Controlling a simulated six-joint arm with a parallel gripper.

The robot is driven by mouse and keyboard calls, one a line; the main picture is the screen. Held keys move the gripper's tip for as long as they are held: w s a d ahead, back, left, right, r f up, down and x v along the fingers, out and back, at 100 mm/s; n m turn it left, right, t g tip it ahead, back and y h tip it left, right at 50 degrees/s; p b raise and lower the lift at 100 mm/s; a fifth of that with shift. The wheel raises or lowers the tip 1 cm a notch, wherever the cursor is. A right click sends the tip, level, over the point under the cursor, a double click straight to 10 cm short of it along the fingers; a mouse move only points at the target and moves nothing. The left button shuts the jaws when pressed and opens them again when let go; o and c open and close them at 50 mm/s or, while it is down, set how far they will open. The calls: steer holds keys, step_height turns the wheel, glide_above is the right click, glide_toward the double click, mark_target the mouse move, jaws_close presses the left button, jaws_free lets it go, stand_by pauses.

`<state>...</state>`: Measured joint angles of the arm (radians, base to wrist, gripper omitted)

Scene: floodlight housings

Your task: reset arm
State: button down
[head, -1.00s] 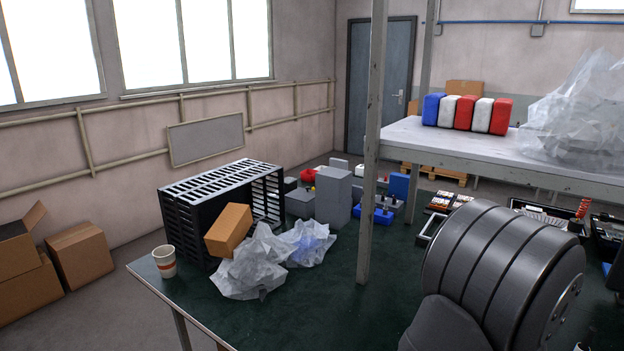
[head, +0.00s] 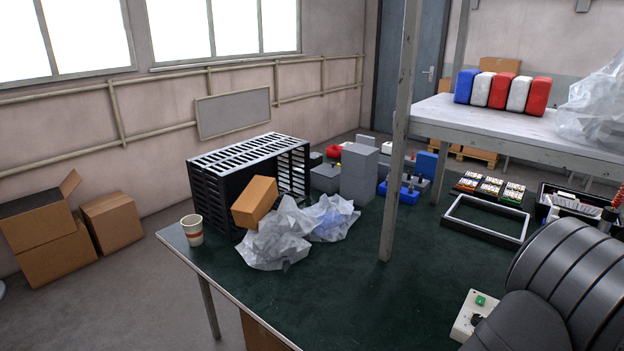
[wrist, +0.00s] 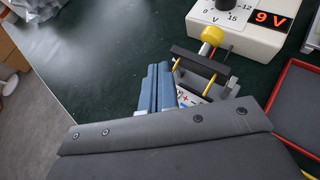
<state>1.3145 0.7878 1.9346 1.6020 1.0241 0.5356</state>
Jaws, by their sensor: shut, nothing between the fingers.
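My gripper (wrist: 158,72) shows in the wrist view as two blue-grey fingers pressed together, with nothing between them. It is above the dark green table top (wrist: 105,80), left of a small fixture (wrist: 205,70) with black bars, yellow pins and a yellow knob. A white box (wrist: 245,25) with a dial and a red "9 V" display is at the top. In the head view my grey arm link fills the lower right, and my gripper is not visible there.
A black slotted crate (head: 212,185), brown box (head: 254,202), crumpled plastic (head: 275,238) and paper cup (head: 192,230) stand at the table's left. A post (head: 398,150) holds a shelf (head: 480,120). A red-edged tray (wrist: 285,100) is right of the fixture. The table's front middle is clear.

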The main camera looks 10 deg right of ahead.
steer(key=shift+s+a+f+t+h, duration=0.1)
steer(key=shift+s+f+t+h, duration=0.2)
steer(key=shift+t+h, duration=0.25)
steer(key=shift+s+f+t+h, duration=0.2)
steer(key=shift+s+t+h, duration=0.25)
steer(key=shift+h, duration=0.2)
steer(key=s+h, duration=0.1)
steer(key=s+d+h, duration=0.1)
steer(key=s+f+h, duration=0.1)
steer(key=shift+d+t+h, duration=0.25)
steer(key=shift+t+h, duration=0.05)
steer(key=shift+h, duration=0.1)
steer(key=shift+a+f+n+t+h, duration=0.15)
steer(key=shift+f+n+t+h, duration=0.15)
steer(key=shift+f+t, duration=0.3)
steer(key=shift+r, duration=0.1)
